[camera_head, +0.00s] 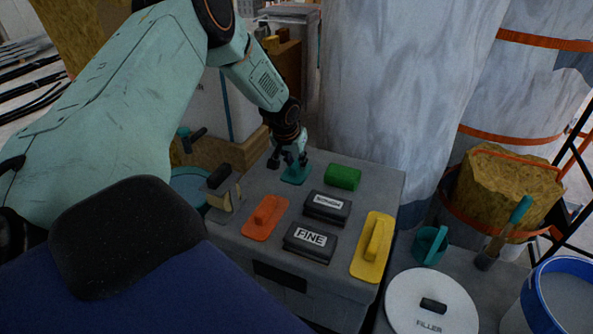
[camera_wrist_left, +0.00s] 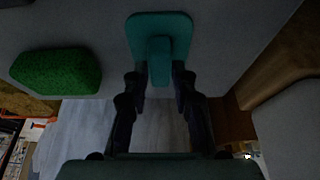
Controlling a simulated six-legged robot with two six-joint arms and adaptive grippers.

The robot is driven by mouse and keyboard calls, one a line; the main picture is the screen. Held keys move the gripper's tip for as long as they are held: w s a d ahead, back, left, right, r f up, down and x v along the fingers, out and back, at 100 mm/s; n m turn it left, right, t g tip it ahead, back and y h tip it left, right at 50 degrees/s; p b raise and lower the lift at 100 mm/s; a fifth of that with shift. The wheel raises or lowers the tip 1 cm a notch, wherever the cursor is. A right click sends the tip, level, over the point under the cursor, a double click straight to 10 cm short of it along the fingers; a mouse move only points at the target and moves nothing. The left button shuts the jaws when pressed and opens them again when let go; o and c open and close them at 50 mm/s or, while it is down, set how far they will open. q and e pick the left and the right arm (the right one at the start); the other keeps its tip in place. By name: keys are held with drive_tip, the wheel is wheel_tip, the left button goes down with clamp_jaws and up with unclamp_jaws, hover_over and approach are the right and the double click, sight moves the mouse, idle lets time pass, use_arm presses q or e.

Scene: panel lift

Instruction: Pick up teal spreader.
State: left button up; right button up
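The teal spreader (camera_head: 297,174) lies flat near the back edge of the grey box top. It is a small plate with a raised handle, and it also shows in the left wrist view (camera_wrist_left: 159,29). My left gripper (camera_head: 290,162) is right over it, pointing down. In the left wrist view its two fingers (camera_wrist_left: 160,78) stand open on either side of the handle, and I cannot tell whether they touch it. The fingers partly hide the spreader in the head view. My right gripper is not in view.
A green sponge (camera_head: 343,177) lies right of the spreader. Nearer are an orange spreader (camera_head: 265,217), two black blocks (camera_head: 310,242), a yellow float (camera_head: 372,248) and a trowel (camera_head: 222,195). A large wrapped column (camera_head: 400,90) stands behind the box (camera_head: 392,181). A filler lid (camera_head: 432,302) is at right.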

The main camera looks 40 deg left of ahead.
sight(296, 164)
use_arm(q)
clamp_jaws()
wheel_tip(296, 164, up, 10)
drive_tip(key=p, duration=0.5)
idle(0.3)
drive_tip(key=shift+c, duration=0.8)
unclamp_jaws()
clamp_jaws()
